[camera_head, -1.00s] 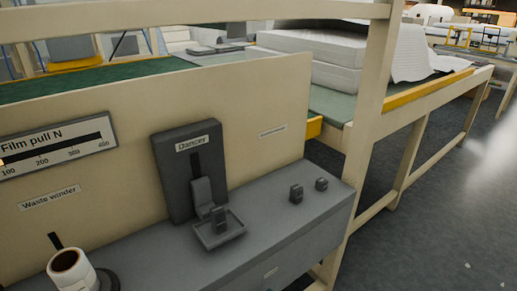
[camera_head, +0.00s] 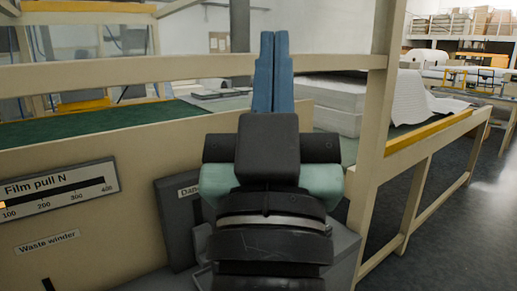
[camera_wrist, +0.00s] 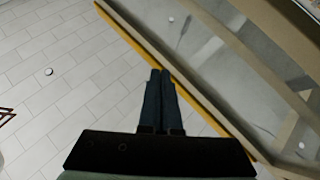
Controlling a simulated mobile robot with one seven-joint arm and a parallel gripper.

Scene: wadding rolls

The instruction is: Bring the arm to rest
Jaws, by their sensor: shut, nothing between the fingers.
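My gripper (camera_head: 273,40) points upward in the head view, in front of the machine's cream frame. Its two blue fingers lie together with nothing between them. In the wrist view my gripper (camera_wrist: 160,75) shows the same shut fingers, with a tiled surface and a cream beam behind them. My wrist covers most of the grey shelf and the dancer unit (camera_head: 180,220), of which only the left part shows.
A cream panel carries a film pull gauge (camera_head: 60,198) and a waste winder label (camera_head: 47,242). A cream post (camera_head: 376,130) stands right of my gripper. Open grey floor (camera_head: 445,220) is at right.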

